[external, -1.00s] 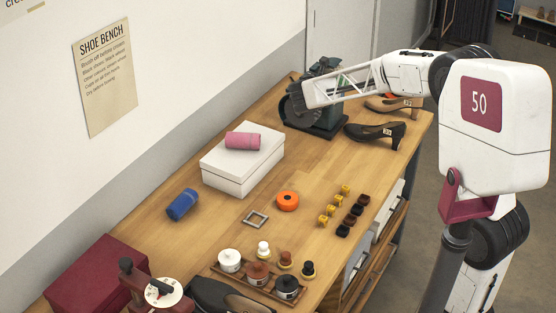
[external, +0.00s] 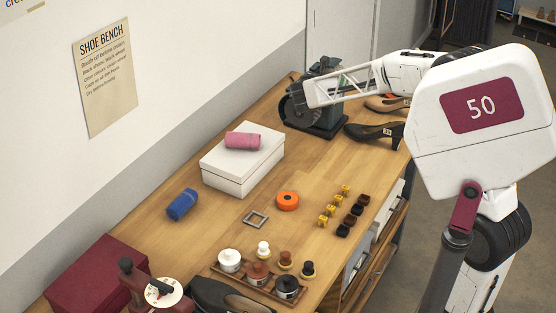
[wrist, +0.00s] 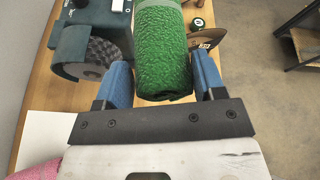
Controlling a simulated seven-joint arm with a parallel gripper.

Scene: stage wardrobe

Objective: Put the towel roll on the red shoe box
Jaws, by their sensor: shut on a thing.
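A green towel roll (wrist: 164,45) with a rough surface sits between the two blue fingers of my gripper (wrist: 161,80) in the wrist view. My gripper is shut on it. In the external view my forearm reaches over the far end of the bench, and the fingers and green roll cannot be made out there. The red shoe box (external: 92,272) lies at the near left of the bench against the wall, far from my gripper. Its visible top is bare.
A pink roll (external: 242,141) lies on a white box (external: 228,175). A blue roll (external: 182,204) lies on the bench. A red stand (external: 140,290) is beside the red box.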

